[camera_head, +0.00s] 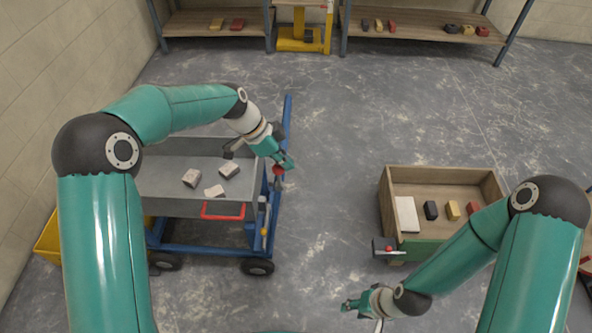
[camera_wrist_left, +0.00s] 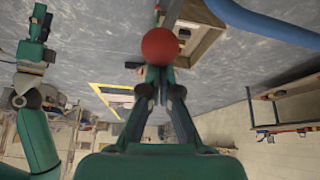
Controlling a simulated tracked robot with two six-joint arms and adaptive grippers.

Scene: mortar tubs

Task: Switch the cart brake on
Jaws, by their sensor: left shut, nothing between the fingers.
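The cart (camera_head: 185,208) has a grey tray and a blue frame on black wheels, at the left in the head view. A red ball knob (camera_head: 278,170) sits at its right end, by the blue upright. The knob also shows large in the left wrist view (camera_wrist_left: 160,46). My left gripper (camera_head: 287,164) is shut and empty at the knob. Its fingertips lie close to the knob; I cannot tell whether they touch. A lever with a yellowish grip (camera_head: 264,236) hangs lower on the same end. My right gripper (camera_head: 349,304) is low in the middle, away from the cart; its opening is unclear.
Several pale blocks (camera_head: 229,170) lie in the cart's tray. A wooden crate (camera_head: 437,179) with several blocks stands at the right, with a small red-knobbed lever (camera_head: 389,249) at its front. Shelves (camera_head: 424,24) line the back. The floor between cart and crate is clear.

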